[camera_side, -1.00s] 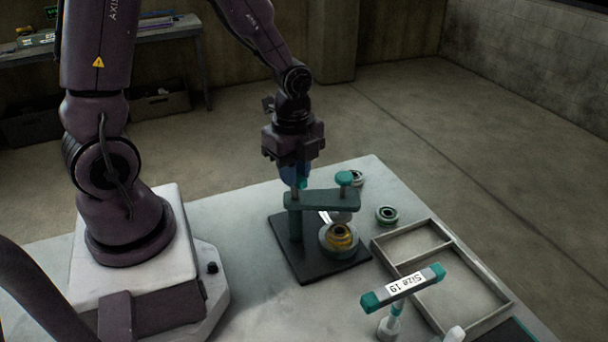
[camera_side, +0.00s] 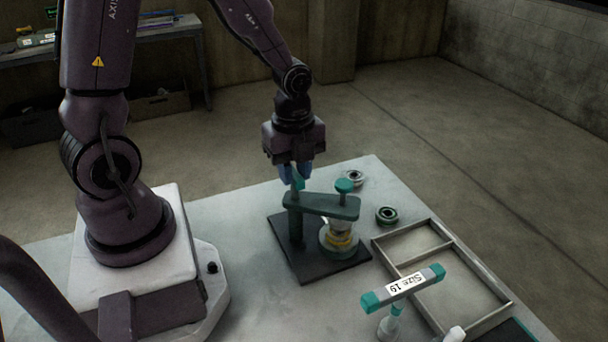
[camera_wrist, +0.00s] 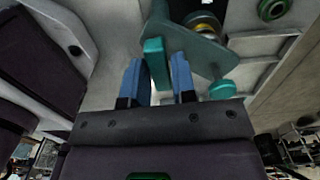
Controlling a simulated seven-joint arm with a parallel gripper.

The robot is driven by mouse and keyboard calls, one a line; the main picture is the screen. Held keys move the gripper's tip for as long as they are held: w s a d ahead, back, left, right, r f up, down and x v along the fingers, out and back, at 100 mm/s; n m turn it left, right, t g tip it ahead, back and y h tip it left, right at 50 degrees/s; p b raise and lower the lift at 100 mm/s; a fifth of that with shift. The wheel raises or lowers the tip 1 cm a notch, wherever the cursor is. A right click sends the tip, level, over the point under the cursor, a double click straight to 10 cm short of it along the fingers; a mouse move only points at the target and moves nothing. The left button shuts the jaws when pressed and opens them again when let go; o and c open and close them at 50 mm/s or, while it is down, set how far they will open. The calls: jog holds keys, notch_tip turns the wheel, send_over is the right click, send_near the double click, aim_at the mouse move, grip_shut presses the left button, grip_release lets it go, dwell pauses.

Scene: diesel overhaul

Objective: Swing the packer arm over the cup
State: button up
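The green packer arm (camera_side: 325,206) reaches right from its post (camera_side: 294,226), and its outer end is over the cup (camera_side: 329,243). A round green knob (camera_side: 345,186) tops that end. A pale cylinder (camera_side: 338,222) shows below the arm, above the yellow-ringed part in the cup. My gripper (camera_side: 296,180) is above the post end. In the wrist view its blue fingers (camera_wrist: 158,62) flank the upright teal tab (camera_wrist: 156,65) of the packer arm closely. Whether both fingers press on the tab cannot be told. The arm hides part of the cup.
Two ring parts (camera_side: 386,215) (camera_side: 355,178) lie on the table behind and right of the dark base plate (camera_side: 305,272). A divided tray (camera_side: 480,277) stands to the right. A "Size 19" holder (camera_side: 403,287) stands in front of it.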

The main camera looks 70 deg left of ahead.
jog(key=shift+o, duration=1.4)
jog(key=shift+r, duration=2.75)
